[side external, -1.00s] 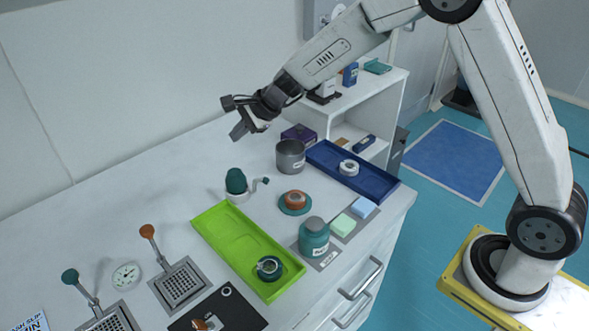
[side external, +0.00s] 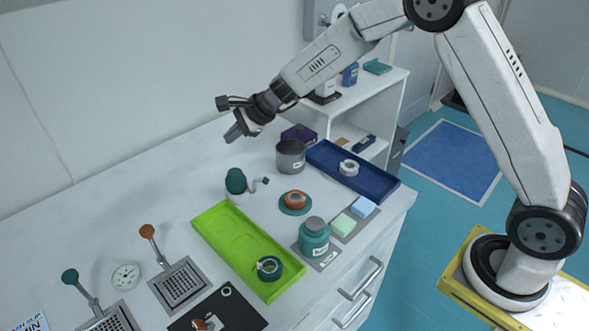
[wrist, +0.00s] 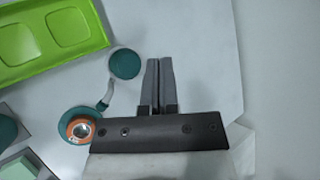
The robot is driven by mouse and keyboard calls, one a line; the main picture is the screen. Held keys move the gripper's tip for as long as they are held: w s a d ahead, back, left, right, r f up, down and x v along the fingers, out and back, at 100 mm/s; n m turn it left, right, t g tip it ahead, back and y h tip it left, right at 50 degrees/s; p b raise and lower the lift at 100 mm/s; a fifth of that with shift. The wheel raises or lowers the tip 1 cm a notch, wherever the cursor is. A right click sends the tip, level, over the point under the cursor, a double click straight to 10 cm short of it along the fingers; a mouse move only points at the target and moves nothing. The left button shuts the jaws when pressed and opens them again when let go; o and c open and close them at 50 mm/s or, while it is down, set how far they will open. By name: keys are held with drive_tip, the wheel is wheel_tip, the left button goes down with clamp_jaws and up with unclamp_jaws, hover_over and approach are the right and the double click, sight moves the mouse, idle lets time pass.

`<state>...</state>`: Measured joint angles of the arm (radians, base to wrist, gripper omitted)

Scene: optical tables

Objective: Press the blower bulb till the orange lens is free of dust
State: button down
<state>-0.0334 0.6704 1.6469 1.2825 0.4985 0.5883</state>
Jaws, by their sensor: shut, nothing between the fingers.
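The blower bulb (side external: 236,181) is a dark teal dome on a white base, with a bent spout whose teal tip (side external: 264,181) points right. It also shows from above in the wrist view (wrist: 124,63). The orange lens (side external: 295,199) rests on a teal round stand (side external: 294,210) right of the blower. In the wrist view the lens (wrist: 80,129) sits lower left of my fingers, with a pale centre; I cannot tell whether that is dust. My gripper (side external: 232,136) is shut and empty, above and behind the bulb, not touching it. Its fingers also show in the wrist view (wrist: 159,62).
A lime green tray (side external: 222,221) lies in front of the blower, with a dark ring-shaped part (side external: 269,268) in it. A grey cup (side external: 290,157), a blue tray (side external: 375,184) and a teal jar (side external: 314,238) stand around the lens. The back-left tabletop is clear.

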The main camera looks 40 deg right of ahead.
sight(232, 171)
drive_tip(key=shift+f, duration=3.65)
drive_tip(key=shift+f, duration=1.35)
idle(1.1)
drive_tip(key=shift+r, duration=1.35)
drive_tip(key=shift+r, duration=2.5)
